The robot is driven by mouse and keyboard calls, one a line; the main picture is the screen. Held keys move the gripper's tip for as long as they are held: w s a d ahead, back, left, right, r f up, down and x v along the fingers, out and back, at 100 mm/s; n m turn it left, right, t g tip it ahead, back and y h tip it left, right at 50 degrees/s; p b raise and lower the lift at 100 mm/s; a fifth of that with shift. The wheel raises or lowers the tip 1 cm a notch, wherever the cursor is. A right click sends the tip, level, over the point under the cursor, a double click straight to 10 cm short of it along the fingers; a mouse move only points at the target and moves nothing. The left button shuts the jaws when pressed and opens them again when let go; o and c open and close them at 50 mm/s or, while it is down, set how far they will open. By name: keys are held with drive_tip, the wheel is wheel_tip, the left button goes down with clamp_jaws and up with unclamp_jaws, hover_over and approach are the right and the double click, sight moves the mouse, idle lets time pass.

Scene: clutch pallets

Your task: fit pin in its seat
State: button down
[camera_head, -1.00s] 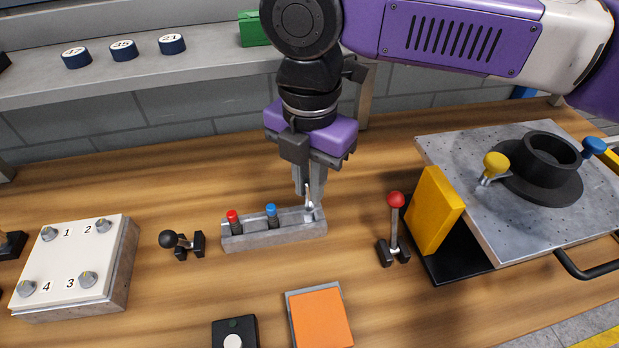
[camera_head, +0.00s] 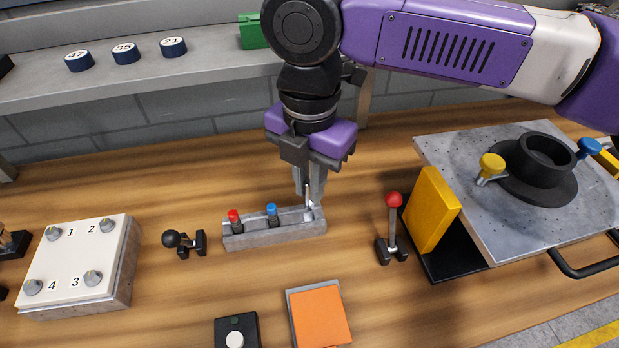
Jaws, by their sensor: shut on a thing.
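My gripper (camera_head: 310,203) points down over the right end of a long grey rack (camera_head: 281,237) on the wooden bench. It is shut on a thin bright metal pin (camera_head: 308,193), mostly hidden between the fingers. The pin's lower end is at or just above the rack's right end; I cannot tell whether it is inside the rack. A red-topped pin (camera_head: 234,216) and a blue-topped pin (camera_head: 272,210) stand upright in the rack, to the left of my gripper. On the right, a grey metal plate bears a black round hub (camera_head: 545,160) with a yellow knob (camera_head: 491,164) and a blue knob (camera_head: 588,147).
A red-knobbed lever (camera_head: 393,225) and a yellow block (camera_head: 432,211) stand right of the rack. A black-knobbed lever (camera_head: 183,242) and a white dial box (camera_head: 75,262) stand left. An orange pad (camera_head: 320,317) lies in front. Bare bench surrounds the rack.

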drive_tip(key=shift+f, duration=2.2)
idle(1.0)
drive_tip(key=c, duration=1.3)
unclamp_jaws()
drive_tip(key=shift+c, duration=0.2)
drive_tip(key=shift+o, duration=0.2)
drive_tip(key=o, duration=0.4)
drive_tip(key=shift+c, duration=0.2)
drive_tip(key=shift+r+p, duration=3.55)
